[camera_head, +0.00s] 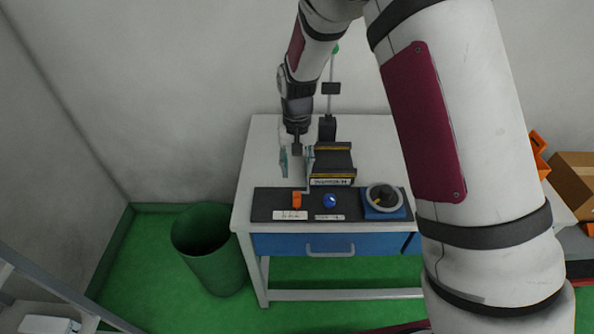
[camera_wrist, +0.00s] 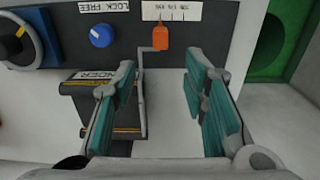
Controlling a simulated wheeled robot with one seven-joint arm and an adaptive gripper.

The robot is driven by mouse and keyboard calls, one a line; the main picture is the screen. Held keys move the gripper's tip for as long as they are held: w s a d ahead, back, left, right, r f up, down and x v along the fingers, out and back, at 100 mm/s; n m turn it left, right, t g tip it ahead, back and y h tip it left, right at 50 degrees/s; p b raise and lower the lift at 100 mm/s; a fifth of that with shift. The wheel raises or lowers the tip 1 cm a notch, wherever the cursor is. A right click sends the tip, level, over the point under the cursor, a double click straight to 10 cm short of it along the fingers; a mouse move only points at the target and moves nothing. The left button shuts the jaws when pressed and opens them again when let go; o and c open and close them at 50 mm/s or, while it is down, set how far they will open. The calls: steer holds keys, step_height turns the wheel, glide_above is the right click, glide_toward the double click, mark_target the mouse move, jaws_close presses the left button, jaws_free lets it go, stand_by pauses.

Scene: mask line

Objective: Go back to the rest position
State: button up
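My gripper (camera_head: 296,162) hangs above the white table, beside a dark block with yellow-edged bands. In the wrist view, the fingers of my gripper (camera_wrist: 160,78) with teal pads are spread apart. Nothing is held between them. An orange piece (camera_wrist: 161,36) with a thin bent grey rod lies beyond the fingertips on the dark panel; the orange piece (camera_head: 297,200) also shows in the head view. The banded block (camera_head: 333,160) is partly behind the left finger in the wrist view.
The dark panel (camera_head: 268,207) carries a blue knob (camera_head: 330,200) and a round dial (camera_head: 383,197). A thin post (camera_head: 328,127) stands behind the block. A green bin (camera_head: 210,250) stands left of the table (camera_head: 257,155). My arm hides the table's right side.

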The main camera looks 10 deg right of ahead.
stand_by(0.4)
steer(key=s+d+r+t, duration=0.1)
steer(key=s+d+r, duration=0.15)
steer(key=r, duration=0.45)
steer(key=s+d+r+t, duration=0.1)
steer(key=s+d+r, duration=0.1)
steer(key=s+r, duration=0.35)
steer(key=s+d+r+t, duration=0.1)
steer(key=s+d+r, duration=0.1)
steer(key=r, duration=0.7)
steer(key=s+d+r+t, duration=0.1)
steer(key=s+d+r, duration=0.1)
steer(key=s, duration=0.7)
steer(key=s+d+r+n+t, duration=0.1)
steer(key=s+d+r, duration=0.2)
steer(key=s, duration=0.6)
steer(key=shift+r+n+t, duration=0.3)
steer(key=shift+r, duration=0.6)
